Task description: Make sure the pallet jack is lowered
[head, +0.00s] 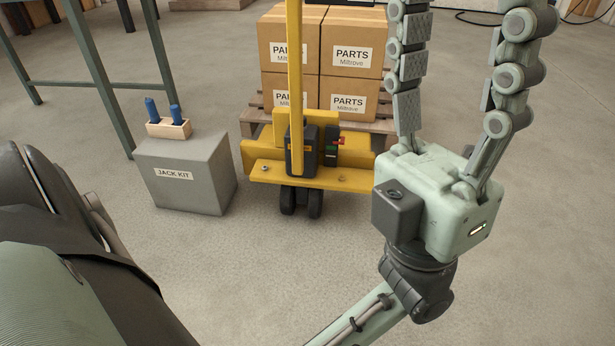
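The yellow pallet jack (262,171) stands in the middle of the head view, with its upright yellow handle (295,75) running out of the top. A dark housing sits at the handle's foot. Beside it is a small dark indicator or control (332,148) with red and green parts; its setting is too small to read. The forks are hidden, and I cannot tell whether the wooden pallet (252,118) is raised or on the floor. My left gripper (470,40) is open and empty, to the jack's right, with fingertips beyond the top edge. My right gripper is not in view.
Stacked cartons marked PARTS (349,104) stand on the pallet. A grey JACK KIT box (186,172) left of the jack carries a wooden block (168,128) with two blue-handled items. A green metal frame (92,60) stands at upper left. Floor before the jack is clear.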

